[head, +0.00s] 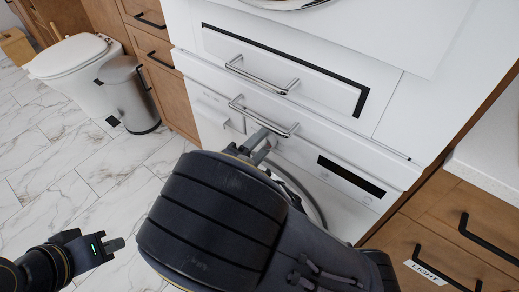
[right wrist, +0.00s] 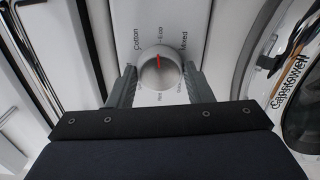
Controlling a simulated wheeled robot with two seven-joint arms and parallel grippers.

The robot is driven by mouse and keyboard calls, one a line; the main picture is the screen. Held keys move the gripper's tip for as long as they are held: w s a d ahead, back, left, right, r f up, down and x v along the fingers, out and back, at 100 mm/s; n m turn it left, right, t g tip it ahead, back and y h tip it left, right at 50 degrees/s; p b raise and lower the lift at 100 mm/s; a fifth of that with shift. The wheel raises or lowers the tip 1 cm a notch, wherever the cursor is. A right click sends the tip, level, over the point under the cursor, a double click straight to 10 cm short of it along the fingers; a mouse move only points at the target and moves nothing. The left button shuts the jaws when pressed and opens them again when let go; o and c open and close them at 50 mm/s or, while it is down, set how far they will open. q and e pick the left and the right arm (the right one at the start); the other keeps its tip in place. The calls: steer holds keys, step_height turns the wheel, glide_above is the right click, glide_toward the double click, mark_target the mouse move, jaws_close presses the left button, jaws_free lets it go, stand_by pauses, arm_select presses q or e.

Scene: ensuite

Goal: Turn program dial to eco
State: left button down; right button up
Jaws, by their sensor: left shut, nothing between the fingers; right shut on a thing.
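The program dial (right wrist: 160,72) is a round silver knob on the white washing machine panel, shown in the right wrist view. Its red mark points up, at or very near the "Eco" label, between "Cotton" on the left and "Mixed" on the right. My right gripper (right wrist: 160,84) has one finger on each side of the knob and is shut on it. In the head view the right gripper (head: 256,142) reaches the machine's front, and my arm hides the dial. My left gripper (head: 119,244) is shut and empty, low at the left above the floor.
Chrome bar handles (head: 262,116) cross the white front just above my right gripper. A dark display (head: 351,177) is to the right. The round door (right wrist: 301,90) is beside the dial. A bin (head: 130,94) and toilet (head: 72,62) stand left; the marble floor there is clear.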

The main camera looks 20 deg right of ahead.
steer(key=shift+m+b, duration=0.3)
steer(key=shift+m, duration=0.2)
steer(key=o, duration=1)
steer(key=p+v, duration=0.1)
steer(key=v, duration=0.7)
